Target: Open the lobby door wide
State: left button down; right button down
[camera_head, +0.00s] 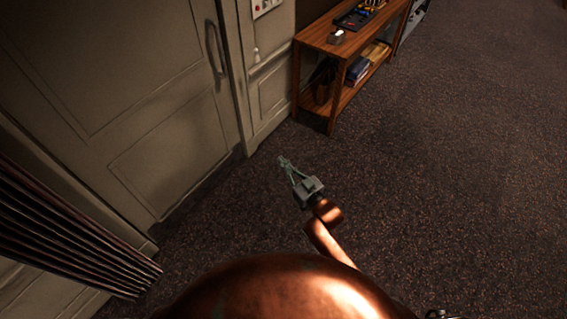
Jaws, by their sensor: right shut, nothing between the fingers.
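The lobby door (105,75) is a cream panelled door at the upper left. It looks closed in its frame. Its long vertical pull handle (216,50) is near the door's right edge. My right gripper (283,161) is shut and empty, held over the carpet to the right of the door's lower part. It is apart from both the door and the handle. My left gripper is not in view.
A wooden shelf table (330,42) with small items stands against the wall right of the door. A dark ribbed thing (70,235) juts in at the lower left. The carpet (450,170) on the right is clear.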

jog(key=c, duration=1.8)
grip_release()
jog(key=shift+c, duration=0.2)
jog(key=v, duration=1.2)
